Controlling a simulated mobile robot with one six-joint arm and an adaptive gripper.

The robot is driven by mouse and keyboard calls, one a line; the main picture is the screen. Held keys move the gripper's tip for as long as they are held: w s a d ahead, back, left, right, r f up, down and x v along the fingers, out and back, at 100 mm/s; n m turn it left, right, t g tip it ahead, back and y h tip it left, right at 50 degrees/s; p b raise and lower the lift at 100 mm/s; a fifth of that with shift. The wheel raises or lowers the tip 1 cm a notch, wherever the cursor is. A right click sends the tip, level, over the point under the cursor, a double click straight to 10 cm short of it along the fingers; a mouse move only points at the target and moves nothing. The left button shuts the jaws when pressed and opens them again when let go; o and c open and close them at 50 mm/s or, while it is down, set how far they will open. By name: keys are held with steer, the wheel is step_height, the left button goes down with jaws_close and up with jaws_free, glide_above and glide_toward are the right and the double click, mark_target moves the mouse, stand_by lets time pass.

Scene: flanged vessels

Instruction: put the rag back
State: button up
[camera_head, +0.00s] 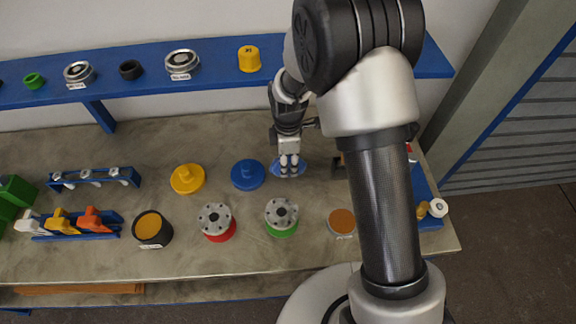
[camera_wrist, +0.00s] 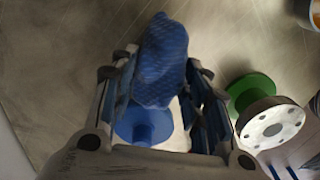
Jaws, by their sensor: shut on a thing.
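The blue rag (camera_wrist: 162,62) is a patterned, bunched cloth between the fingertips in the wrist view. My gripper (camera_wrist: 160,75) is shut on it. In the head view my gripper (camera_head: 289,160) points down over the bench, and a little of the rag (camera_head: 290,169) shows around the fingertips. It is just right of a blue flanged lid (camera_head: 248,175). The gap between rag and bench cannot be judged. The rag's own place cannot be told from these views.
The bench (camera_head: 130,270) holds a yellow lid (camera_head: 187,179), a red-based vessel (camera_head: 217,222), a green-based vessel (camera_head: 282,216), a black pot (camera_head: 152,229) and an orange-topped disc (camera_head: 342,221). A blue shelf (camera_head: 215,75) runs behind.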

steer(key=shift+f, duration=1.15)
steer(key=shift+f+b, duration=0.2)
steer(key=shift+b, duration=0.15)
steer(key=o, duration=1.1)
steer(key=shift+r, duration=0.1)
